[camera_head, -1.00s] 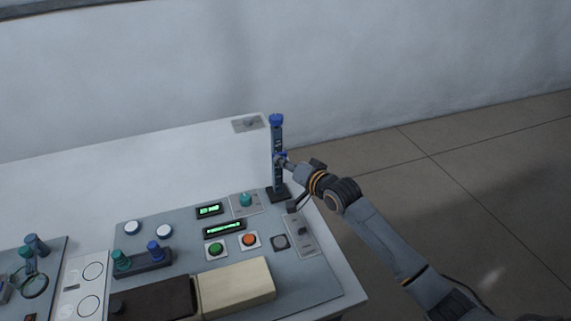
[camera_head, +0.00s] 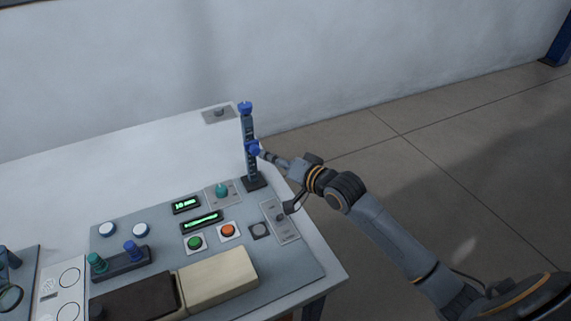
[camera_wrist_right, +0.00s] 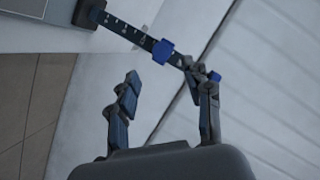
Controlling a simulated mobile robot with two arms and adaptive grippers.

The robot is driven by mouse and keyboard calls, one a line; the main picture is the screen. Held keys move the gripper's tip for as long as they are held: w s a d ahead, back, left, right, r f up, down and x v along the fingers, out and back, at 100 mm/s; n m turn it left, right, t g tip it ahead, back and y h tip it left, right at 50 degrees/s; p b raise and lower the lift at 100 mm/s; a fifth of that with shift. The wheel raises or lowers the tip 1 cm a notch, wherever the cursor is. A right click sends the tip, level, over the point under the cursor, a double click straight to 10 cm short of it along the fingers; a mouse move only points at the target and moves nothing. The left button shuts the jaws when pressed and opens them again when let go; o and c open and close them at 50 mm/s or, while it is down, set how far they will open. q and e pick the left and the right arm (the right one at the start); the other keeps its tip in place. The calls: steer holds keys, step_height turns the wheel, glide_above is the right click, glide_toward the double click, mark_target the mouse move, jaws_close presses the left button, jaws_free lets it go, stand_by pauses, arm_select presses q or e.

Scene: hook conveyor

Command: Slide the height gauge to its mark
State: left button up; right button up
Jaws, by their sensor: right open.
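The height gauge is an upright dark post (camera_head: 248,128) with a scale, a dark square base and a blue cap. It stands at the panel's far right corner. Its blue slider (camera_head: 252,147) sits about halfway up the post. In the right wrist view the slider (camera_wrist_right: 162,51) is in front of my open fingers, with the scale beside it. My right gripper (camera_head: 266,154) is open and empty, just right of the slider and apart from it. In the wrist view, one finger of the gripper (camera_wrist_right: 165,85) overlaps the post near the cap. My left gripper is out of view.
The grey panel (camera_head: 255,275) carries a teal knob (camera_head: 221,190), green (camera_head: 194,243) and orange (camera_head: 229,231) buttons and lit displays. A switch plate (camera_head: 280,220) lies below my right forearm. Open floor is to the right; a wall stands behind the table.

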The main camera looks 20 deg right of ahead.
steer(key=v, duration=0.4)
steer(key=shift+s, duration=0.15)
